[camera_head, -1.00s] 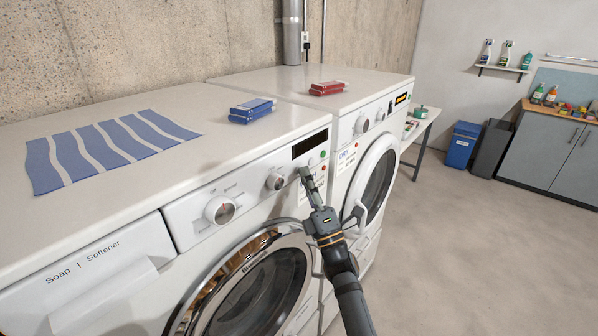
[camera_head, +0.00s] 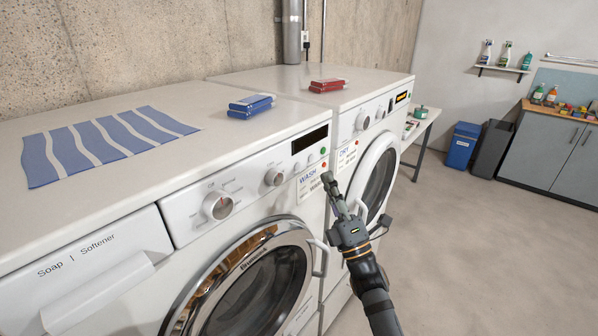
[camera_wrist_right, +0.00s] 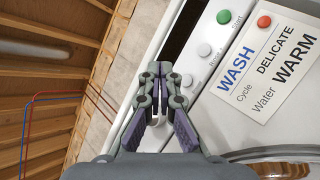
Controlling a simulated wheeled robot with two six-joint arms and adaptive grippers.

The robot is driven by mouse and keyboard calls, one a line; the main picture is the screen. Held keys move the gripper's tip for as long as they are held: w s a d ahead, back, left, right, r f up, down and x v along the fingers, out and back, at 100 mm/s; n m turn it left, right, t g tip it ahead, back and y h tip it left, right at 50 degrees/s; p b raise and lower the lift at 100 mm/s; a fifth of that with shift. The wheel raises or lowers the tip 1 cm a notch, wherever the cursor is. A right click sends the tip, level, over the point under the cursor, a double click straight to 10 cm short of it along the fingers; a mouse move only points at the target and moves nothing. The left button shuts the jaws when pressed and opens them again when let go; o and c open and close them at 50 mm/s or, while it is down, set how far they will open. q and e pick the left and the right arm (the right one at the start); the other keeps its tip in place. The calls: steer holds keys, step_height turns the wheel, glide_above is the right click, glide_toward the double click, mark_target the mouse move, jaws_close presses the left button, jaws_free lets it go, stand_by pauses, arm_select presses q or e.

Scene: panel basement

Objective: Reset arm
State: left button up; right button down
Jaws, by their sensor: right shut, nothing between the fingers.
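My right gripper (camera_head: 327,178) is shut and empty in the head view. It is in front of the washer's right side, near the WASH label. In the right wrist view the closed fingers (camera_wrist_right: 158,82) point toward the washer's control panel (camera_wrist_right: 198,60), with a green button (camera_wrist_right: 224,16) and a red button (camera_wrist_right: 264,21) beyond them. The washer (camera_head: 190,240) has its round door closed. My left gripper is not in view.
The dryer (camera_head: 345,115) stands to the right of the washer. A blue bin (camera_head: 462,147) stands further back. The floor at right is clear.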

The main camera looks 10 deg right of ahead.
steer(key=shift+s+d, duration=0.2)
steer(key=shift+s, duration=0.05)
